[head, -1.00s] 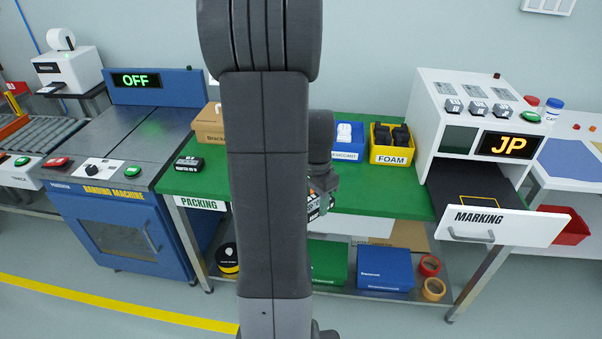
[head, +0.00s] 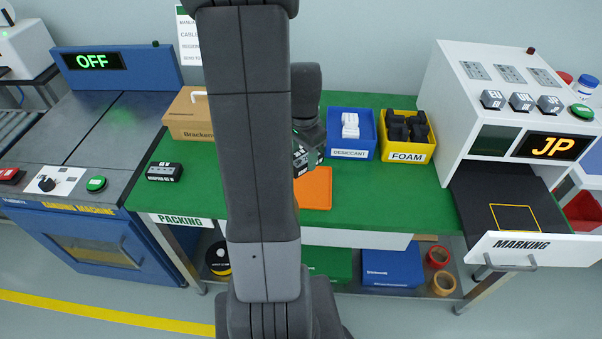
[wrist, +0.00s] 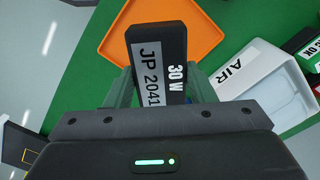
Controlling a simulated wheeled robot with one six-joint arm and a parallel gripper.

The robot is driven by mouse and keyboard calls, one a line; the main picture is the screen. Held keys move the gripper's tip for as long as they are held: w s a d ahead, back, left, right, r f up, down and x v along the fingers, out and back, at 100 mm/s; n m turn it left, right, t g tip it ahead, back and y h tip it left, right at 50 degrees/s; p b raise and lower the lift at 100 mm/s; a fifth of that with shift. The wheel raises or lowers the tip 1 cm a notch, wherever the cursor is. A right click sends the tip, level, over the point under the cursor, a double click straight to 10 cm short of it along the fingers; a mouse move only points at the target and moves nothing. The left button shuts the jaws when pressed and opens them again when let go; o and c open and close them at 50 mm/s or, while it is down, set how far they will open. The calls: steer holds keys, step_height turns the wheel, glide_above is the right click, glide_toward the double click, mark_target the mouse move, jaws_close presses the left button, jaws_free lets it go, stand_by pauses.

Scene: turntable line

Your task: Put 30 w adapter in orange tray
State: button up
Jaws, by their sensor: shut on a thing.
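My gripper (head: 303,160) is just above the tray's far side there, mostly hidden. I cannot tell the adapter's height over the tray.
A white AIR bin (wrist: 268,85) is close right of my gripper. On the green table (head: 400,205) are a brown box (head: 185,120), a black device (head: 165,172), a blue desiccant bin (head: 350,154) and a yellow foam bin (head: 405,155). The marking machine's drawer (head: 530,248) is open at right.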

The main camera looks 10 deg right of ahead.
mark_target(304, 157)
step_height(304, 157, down, 8)
steer(key=shift+f, duration=0.15)
stand_by(0.3)
steer(key=shift+f+b, duration=0.2)
steer(key=shift+b, duration=0.15)
steer(key=o, duration=1.2)
step_height(304, 157, up, 12)
steer(key=shift+r+p, duration=0.2)
steer(key=shift+p, duration=0.45)
